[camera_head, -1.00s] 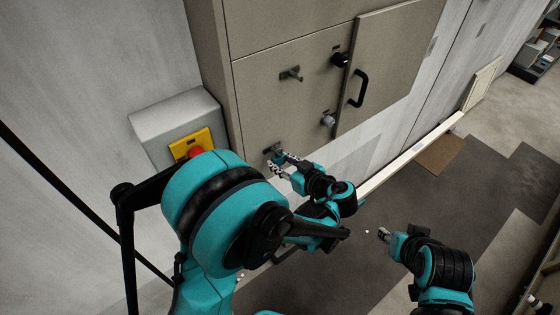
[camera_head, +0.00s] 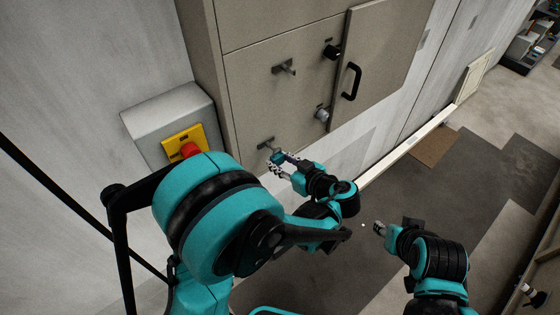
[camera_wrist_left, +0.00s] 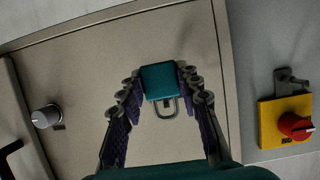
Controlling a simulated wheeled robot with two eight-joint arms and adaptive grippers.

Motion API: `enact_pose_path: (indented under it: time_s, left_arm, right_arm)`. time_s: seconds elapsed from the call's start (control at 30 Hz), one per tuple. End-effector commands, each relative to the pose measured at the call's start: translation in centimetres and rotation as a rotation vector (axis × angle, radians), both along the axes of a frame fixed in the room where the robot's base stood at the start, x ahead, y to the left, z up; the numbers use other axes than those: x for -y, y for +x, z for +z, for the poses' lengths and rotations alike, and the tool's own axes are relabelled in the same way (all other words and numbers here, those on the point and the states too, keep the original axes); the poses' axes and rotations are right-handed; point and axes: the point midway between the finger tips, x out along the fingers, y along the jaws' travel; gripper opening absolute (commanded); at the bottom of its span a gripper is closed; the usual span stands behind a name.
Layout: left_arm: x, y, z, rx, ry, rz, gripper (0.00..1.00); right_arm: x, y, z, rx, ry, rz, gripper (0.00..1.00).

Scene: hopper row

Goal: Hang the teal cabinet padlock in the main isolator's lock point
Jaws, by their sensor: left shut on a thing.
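The teal cabinet padlock (camera_wrist_left: 158,80) is between the fingers of my left gripper (camera_wrist_left: 160,88), which is shut on its body. Its metal shackle (camera_wrist_left: 175,108) points to the bottom of the left wrist view. In the head view the left gripper (camera_head: 283,167) holds the padlock (camera_head: 277,157) just off a cabinet bracket (camera_head: 266,144). The main isolator (camera_head: 185,145), a red knob on a yellow plate, is on a grey box at left. The left wrist view shows its knob (camera_wrist_left: 294,126) and a grey lock point with a hole (camera_wrist_left: 290,80). My right gripper (camera_head: 379,228) is low, apart from everything; its jaws are unclear.
The beige cabinet has another bracket (camera_head: 285,68), a black knob (camera_head: 332,52), a grey knob (camera_head: 321,114) and a door with a black handle (camera_head: 352,82). My left arm covers the area below the isolator.

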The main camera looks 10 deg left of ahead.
Motion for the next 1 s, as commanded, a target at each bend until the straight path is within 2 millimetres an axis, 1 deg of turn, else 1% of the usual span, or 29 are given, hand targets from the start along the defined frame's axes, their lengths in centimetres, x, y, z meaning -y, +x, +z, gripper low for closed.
enact_pose_path:
  time_s: [0.17,0.47,1.0]
  left_arm:
    - [0.3,-0.2,0.0,0.0,0.0,-0.001,0.0]
    - [1.7,-1.3,0.0,-0.001,0.001,0.0,0.0]
    - [1.7,-1.3,0.0,0.0,0.0,0.0,0.0]
  right_arm:
    - [0.0,0.0,-0.1,0.0,0.0,0.0,0.4]
    - [0.0,0.0,-0.4,0.0,0.0,0.0,0.4]
    - [0.0,0.0,-0.3,0.0,0.0,0.0,0.4]
